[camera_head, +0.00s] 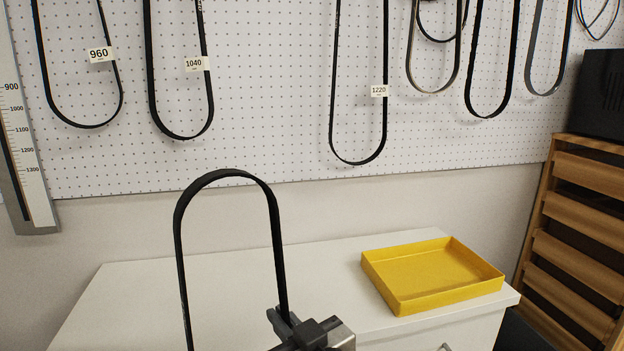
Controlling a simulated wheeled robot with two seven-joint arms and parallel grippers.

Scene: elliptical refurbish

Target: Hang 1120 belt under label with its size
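My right gripper (290,322) is at the bottom of the view, closed around the right strand of this belt. The belt's lower end is out of view and no size can be read on it. On the pegboard (270,90), belts hang with the labels 960 (100,54), 1040 (195,64) and 1220 (380,91). No 1120 label shows in view. My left gripper is not in view.
The board between the 1040 and 1220 belts is bare. Several more belts (490,115) hang at the upper right. An empty yellow tray (434,276) lies on the white cabinet (130,290). A ruler (25,170) stands at the left, a wooden rack (580,240) at the right.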

